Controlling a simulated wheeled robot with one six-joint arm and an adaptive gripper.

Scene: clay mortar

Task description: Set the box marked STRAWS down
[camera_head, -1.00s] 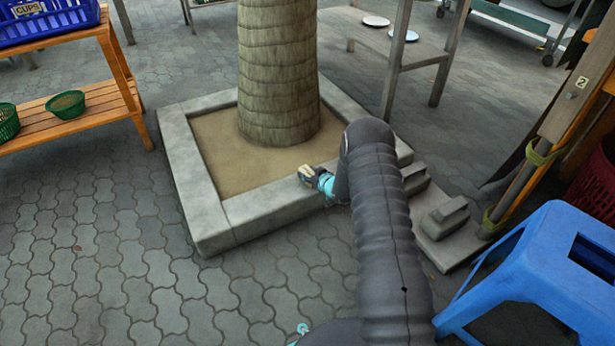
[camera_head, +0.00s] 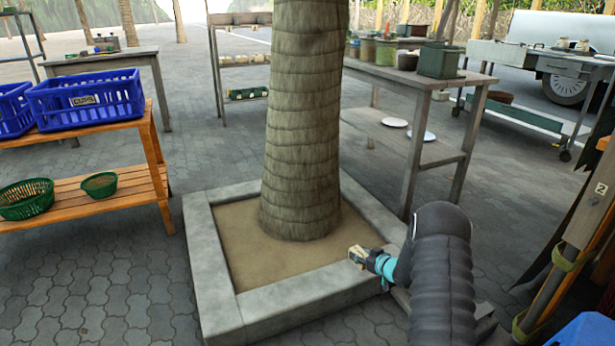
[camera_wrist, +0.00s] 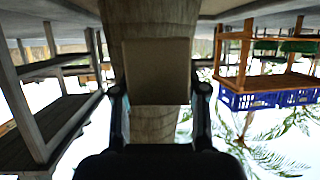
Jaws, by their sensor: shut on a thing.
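A plain brown box (camera_wrist: 158,70) is held between the two dark fingers of my gripper (camera_wrist: 158,93) in the wrist view. The fingers are shut on its left and right sides. In the head view my gripper (camera_head: 364,257) shows small, in front of the near right rim of the tree planter, with a little of the pale box (camera_head: 356,253) at its tip. No STRAWS marking is readable on the visible face. The box looks held up in the air; I cannot tell its exact height above the planter.
A palm trunk (camera_head: 302,130) rises from a square stone planter (camera_head: 222,290). An orange shelf (camera_head: 95,195) at left bears blue crates (camera_head: 88,100) and green baskets (camera_head: 28,199). A grey table (camera_head: 430,155) with plates stands behind right. Wooden posts (camera_head: 590,215) stand at right. Paving at lower left is clear.

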